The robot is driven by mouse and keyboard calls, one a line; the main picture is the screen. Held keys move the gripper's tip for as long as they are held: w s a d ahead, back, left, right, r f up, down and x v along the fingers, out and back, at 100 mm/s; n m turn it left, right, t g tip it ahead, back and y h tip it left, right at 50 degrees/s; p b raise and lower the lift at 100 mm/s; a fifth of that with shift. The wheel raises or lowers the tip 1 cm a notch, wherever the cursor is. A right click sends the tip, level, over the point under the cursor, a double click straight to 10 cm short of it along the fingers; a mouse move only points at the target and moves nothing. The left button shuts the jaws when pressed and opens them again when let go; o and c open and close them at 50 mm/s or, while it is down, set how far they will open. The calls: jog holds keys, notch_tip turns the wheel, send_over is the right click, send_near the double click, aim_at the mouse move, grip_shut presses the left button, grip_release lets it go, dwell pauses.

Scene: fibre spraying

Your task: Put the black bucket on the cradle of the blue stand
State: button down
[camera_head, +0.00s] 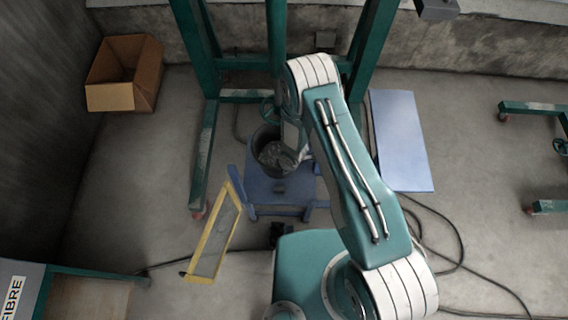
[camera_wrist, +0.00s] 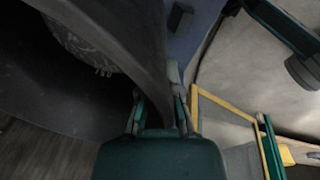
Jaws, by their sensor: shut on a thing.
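The black bucket (camera_head: 257,142) is over the blue stand (camera_head: 279,201) in the head view, upright or nearly so, with grey material inside. Whether it rests on the cradle or hangs just above it I cannot tell, as the bucket hides the cradle. My gripper is mostly hidden behind my arm in the head view. In the wrist view my gripper (camera_wrist: 158,108) is shut on the bucket's wall near the rim, one finger on each side. The bucket (camera_wrist: 150,35) fills the upper left there, and part of the blue stand (camera_wrist: 194,32) shows beside it.
A green frame (camera_head: 205,160) stands around and behind the blue stand. A yellow-edged panel (camera_head: 229,222) leans close at the stand's left. A cardboard box (camera_head: 125,73) is at the back left, a pale blue sheet (camera_head: 402,140) at right. Black cables (camera_head: 455,235) cross the floor.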

notch_tip(320, 180, down, 6)
jog(key=shift+w+f, duration=0.15)
dwell(0.4)
jog(key=c, duration=1.3)
grip_release()
jog(key=shift+f, duration=0.15)
jog(key=o, duration=0.5)
notch_tip(320, 180, up, 12)
jog(key=s+d, duration=0.1)
jog(key=shift+s+d, duration=0.25)
jog(key=shift+d, duration=0.15)
